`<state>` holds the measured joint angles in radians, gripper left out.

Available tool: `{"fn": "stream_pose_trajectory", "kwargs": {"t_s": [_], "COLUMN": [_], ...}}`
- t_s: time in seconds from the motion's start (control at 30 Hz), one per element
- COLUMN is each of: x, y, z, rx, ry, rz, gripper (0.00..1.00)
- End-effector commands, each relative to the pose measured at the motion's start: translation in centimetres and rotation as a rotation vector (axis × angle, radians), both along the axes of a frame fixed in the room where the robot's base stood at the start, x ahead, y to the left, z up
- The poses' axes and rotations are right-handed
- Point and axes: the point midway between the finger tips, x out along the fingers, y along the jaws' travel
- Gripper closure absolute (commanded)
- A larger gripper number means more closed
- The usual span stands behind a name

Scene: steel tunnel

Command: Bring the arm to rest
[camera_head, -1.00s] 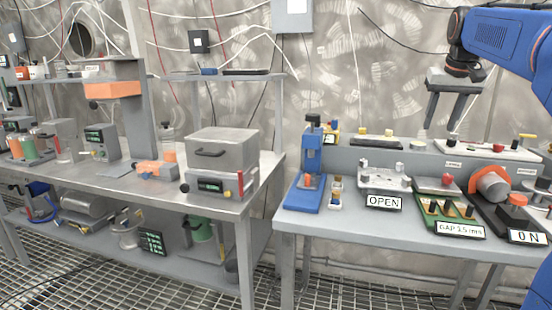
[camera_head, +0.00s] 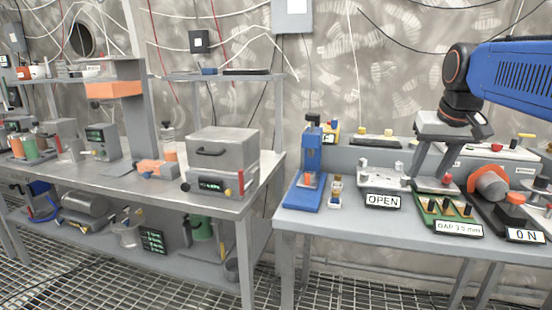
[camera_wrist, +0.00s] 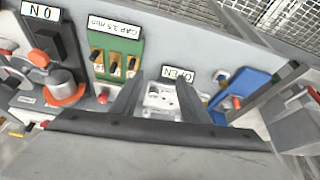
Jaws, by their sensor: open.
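My gripper (camera_head: 431,180) hangs from the blue arm over the right table in the head view, its two grey fingers pointing down and apart. Nothing is between them. The height above the devices is hard to tell.
A blue press (camera_head: 308,168) stands left of the OPEN device. The left table (camera_head: 225,208) holds a grey box oven (camera_head: 222,150). A gap separates the tables.

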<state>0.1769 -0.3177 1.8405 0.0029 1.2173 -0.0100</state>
Motion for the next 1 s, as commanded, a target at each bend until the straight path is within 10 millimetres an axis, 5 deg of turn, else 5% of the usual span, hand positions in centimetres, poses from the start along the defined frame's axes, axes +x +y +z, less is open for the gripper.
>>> {"fn": "stream_pose_trajectory", "kwargs": {"t_s": [0.3,0.6,0.8,1.0], "x": [-10.2,-18.7,-21.6,-22.0], "y": [4.6,7.2,7.7,7.8], "z": [-9.2,-18.9,-22.7,-23.3], "rx": [-0.001,-0.001,-0.001,-0.002], "ry": [-0.005,-0.01,-0.013,-0.013], "rz": [0.078,0.145,0.167,0.171], "gripper": [0.59,0.59,0.59,0.59]}}
